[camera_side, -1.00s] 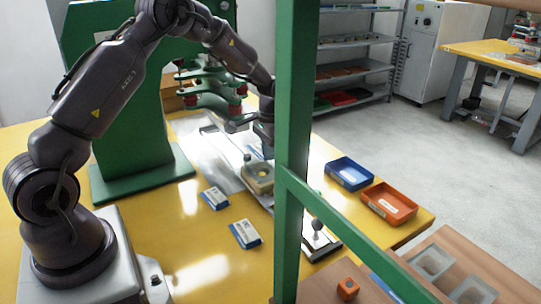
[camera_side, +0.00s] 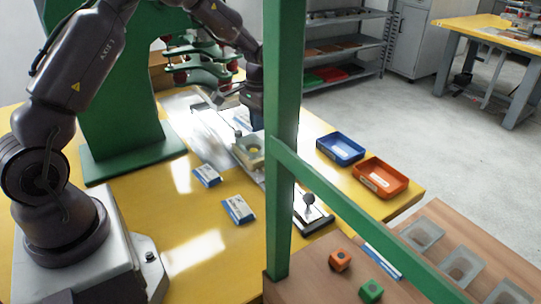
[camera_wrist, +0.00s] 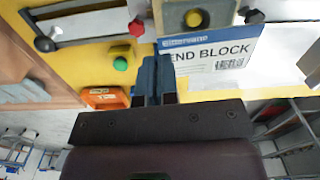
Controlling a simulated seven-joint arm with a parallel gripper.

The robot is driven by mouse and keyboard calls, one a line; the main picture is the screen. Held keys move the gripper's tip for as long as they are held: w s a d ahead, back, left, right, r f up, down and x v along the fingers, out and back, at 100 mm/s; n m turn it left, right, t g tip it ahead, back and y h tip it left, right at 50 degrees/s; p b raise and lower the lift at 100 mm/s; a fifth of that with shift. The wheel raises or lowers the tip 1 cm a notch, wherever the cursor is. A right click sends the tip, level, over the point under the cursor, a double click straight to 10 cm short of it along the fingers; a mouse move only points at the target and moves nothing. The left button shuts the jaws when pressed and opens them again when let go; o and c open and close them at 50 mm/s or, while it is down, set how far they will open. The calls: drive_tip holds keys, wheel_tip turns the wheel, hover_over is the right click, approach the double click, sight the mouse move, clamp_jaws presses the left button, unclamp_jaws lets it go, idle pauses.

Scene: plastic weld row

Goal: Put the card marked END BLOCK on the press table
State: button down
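The card marked END BLOCK (camera_wrist: 212,60) is white with a blue top strip and a barcode. It faces the wrist camera and covers part of a beige block with a yellow disc (camera_wrist: 193,18). My gripper (camera_wrist: 152,72) has its blue fingers close together at the card's left edge and looks shut on it; the exact contact is hidden. In the side view my gripper (camera_side: 252,100) is partly behind a green post, above the beige block (camera_side: 248,150). A pale metal surface (camera_side: 182,103), apparently the press table, lies below the green press (camera_side: 115,95).
Two blue-and-white cards (camera_side: 207,176) (camera_side: 238,210) lie on the yellow table (camera_side: 150,215). A blue tray (camera_side: 340,147) and an orange tray (camera_side: 381,178) stand at right. The green post (camera_side: 282,120) and its sloping rail (camera_side: 350,210) stand in front. A black-knobbed clamp (camera_side: 310,205) is nearby.

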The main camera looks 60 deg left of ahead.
drive_tip(key=s+d+r+m, duration=0.15)
drive_tip(key=s+d, duration=0.25)
drive_tip(key=d, duration=0.4)
drive_tip(key=s+d+r, duration=0.3)
drive_tip(key=s+d, duration=0.2)
drive_tip(key=d, duration=0.2)
drive_tip(key=n, duration=1.9)
hover_over(225, 217)
wheel_tip(225, 217, down, 11)
drive_tip(key=shift+m, duration=0.25)
drive_tip(key=shift+d+f, duration=0.15)
drive_tip(key=shift+f, duration=3.5)
drive_tip(key=shift+f, duration=0.1)
drive_tip(key=c, duration=1.4)
unclamp_jaws()
